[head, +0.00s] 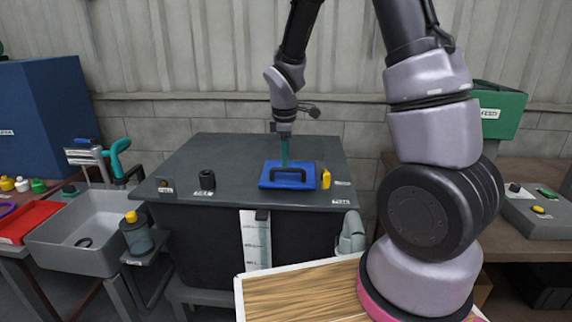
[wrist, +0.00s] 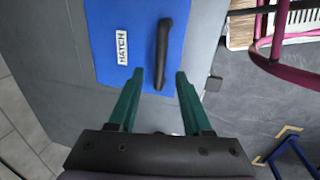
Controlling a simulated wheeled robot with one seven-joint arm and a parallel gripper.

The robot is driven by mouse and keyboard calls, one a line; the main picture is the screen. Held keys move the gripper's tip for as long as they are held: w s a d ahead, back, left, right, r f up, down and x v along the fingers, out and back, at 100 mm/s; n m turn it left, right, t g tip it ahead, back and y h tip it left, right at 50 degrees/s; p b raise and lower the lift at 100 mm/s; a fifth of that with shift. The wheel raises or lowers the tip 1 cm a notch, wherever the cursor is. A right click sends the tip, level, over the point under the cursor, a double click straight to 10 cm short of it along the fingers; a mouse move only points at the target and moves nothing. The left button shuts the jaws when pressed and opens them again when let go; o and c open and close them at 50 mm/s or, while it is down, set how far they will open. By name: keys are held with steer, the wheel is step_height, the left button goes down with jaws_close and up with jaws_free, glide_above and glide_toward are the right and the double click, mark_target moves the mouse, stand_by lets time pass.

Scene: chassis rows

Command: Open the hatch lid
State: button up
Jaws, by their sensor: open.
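The hatch lid (head: 275,182) is a flat blue panel on top of a dark grey cabinet, and it lies closed. A black bar handle (head: 288,172) is fixed on it. In the wrist view the blue lid (wrist: 118,65) carries a label reading HATCH (wrist: 122,46), and the handle (wrist: 163,45) runs lengthwise in the picture. My gripper (wrist: 168,75) has green fingers, spread apart and empty. The near end of the handle appears between the fingertips in the wrist view; I cannot tell the height gap. In the head view my gripper (head: 285,160) points down over the lid, by the handle.
The grey cabinet top (head: 215,155) carries a black knob (head: 207,180) at left and a yellow item (head: 326,179) just right of the lid. A grey sink (head: 90,240) and a jar with a yellow cap (head: 135,235) stand at left.

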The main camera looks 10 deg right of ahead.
steer(key=shift+w+d+f, duration=0.1)
steer(key=shift+w+f, duration=0.05)
steer(key=shift+f, duration=0.7)
steer(key=shift+w+f, duration=0.15)
steer(key=shift+f, duration=0.7)
jaws_close()
